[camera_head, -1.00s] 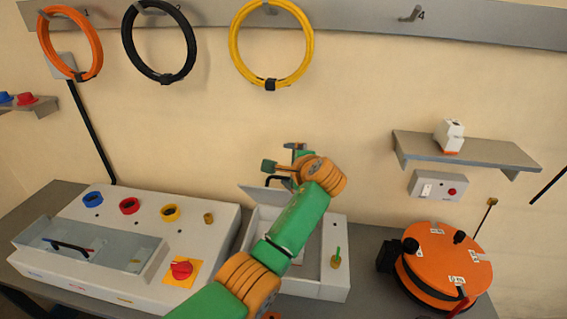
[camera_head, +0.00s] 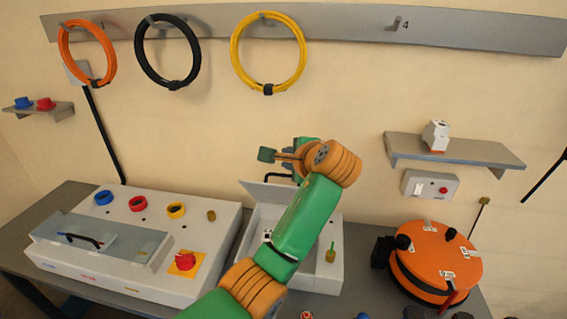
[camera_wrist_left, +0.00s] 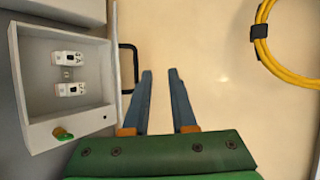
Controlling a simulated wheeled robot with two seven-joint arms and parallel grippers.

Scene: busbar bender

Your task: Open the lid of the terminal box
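The terminal box (camera_head: 329,277) stands open on the bench at the middle, partly hidden behind my left arm. Its grey lid (camera_head: 262,193) is raised along the box's back side, and a black handle (camera_head: 280,177) stands out from it. In the left wrist view the open box (camera_wrist_left: 31,98) shows at the left, with the lid seen nearly edge-on and its handle (camera_wrist_left: 134,68) beside my left finger. My left gripper (camera_wrist_left: 160,72) is open and empty, apart from the handle. In the head view the left gripper (camera_head: 278,156) is above the lid. My right gripper is not in view.
Two white modules (camera_wrist_left: 70,89) sit inside the box, and a green-topped brass part (camera_head: 331,254) is on its front right. A control console (camera_head: 120,282) is left of it and an orange reel (camera_head: 440,255) right. A shelf (camera_head: 460,150) and a yellow coil (camera_head: 236,60) are on the wall.

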